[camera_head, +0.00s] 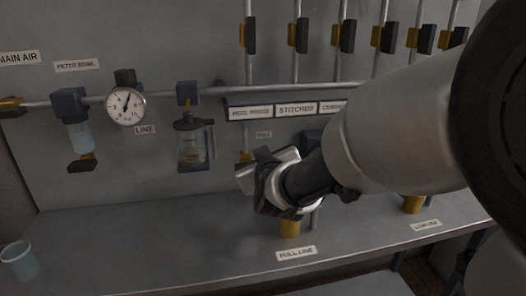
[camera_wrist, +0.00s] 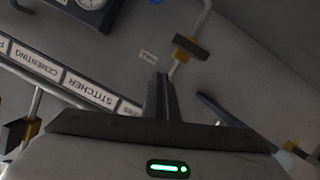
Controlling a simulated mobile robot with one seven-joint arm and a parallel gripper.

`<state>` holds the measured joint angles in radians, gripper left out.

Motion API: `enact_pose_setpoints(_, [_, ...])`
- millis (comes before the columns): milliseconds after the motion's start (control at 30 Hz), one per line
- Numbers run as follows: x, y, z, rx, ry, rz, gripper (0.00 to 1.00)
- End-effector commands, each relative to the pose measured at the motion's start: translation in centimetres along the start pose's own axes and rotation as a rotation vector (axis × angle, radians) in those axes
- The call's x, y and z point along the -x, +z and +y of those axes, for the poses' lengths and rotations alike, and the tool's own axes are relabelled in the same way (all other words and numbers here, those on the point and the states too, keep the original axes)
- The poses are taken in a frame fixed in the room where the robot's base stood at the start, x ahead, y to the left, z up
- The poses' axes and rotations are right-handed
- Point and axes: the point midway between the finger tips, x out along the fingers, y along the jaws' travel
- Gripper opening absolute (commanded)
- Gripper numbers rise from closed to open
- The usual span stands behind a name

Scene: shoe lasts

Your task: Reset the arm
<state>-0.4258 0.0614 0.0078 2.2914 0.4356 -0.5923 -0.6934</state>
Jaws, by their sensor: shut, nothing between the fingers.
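My gripper (camera_head: 264,180) is in front of the grey panel, over the bench (camera_head: 120,232), at the end of my arm reaching in from the right. In the wrist view its fingers (camera_wrist: 161,92) are together with nothing between them. The fingers point toward the panel, near a pipe with a yellow and black valve (camera_wrist: 188,48). My wrist hides part of the panel and the lower pipework behind it in the head view.
A pressure gauge (camera_head: 126,106), filter bowl (camera_head: 78,130) and clear jar (camera_head: 194,142) hang on the pipe at left. Several valves (camera_head: 297,35) line the upper pipes. A cup (camera_head: 19,261) stands at the bench's left end. A yellow fitting (camera_head: 290,228) is below my gripper.

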Motion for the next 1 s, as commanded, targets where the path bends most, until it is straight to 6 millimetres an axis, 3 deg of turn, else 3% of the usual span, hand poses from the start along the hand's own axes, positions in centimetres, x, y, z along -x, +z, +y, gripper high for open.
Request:
enact_pose_setpoints(33, [1.3,-0.2,0.2,0.0,0.0,0.003,0.0])
enact_pose_setpoints(200, [4.1,-0.1,0.3,0.0,0.0,0.002,0.0])
enact_pose_setpoints(467, [6.2,0.3,0.9,-0.028,-0.023,-0.025,0.0])
enact_pose_setpoints(567, [7.8,1.0,1.8,-0.087,-0.074,-0.092,0.0])
enact_pose_setpoints(767, [15.0,5.3,4.3,-0.245,-0.152,-0.368,0.0])
enact_pose_setpoints(1000, [24.3,10.9,6.9,-0.385,-0.094,-0.678,0.0])
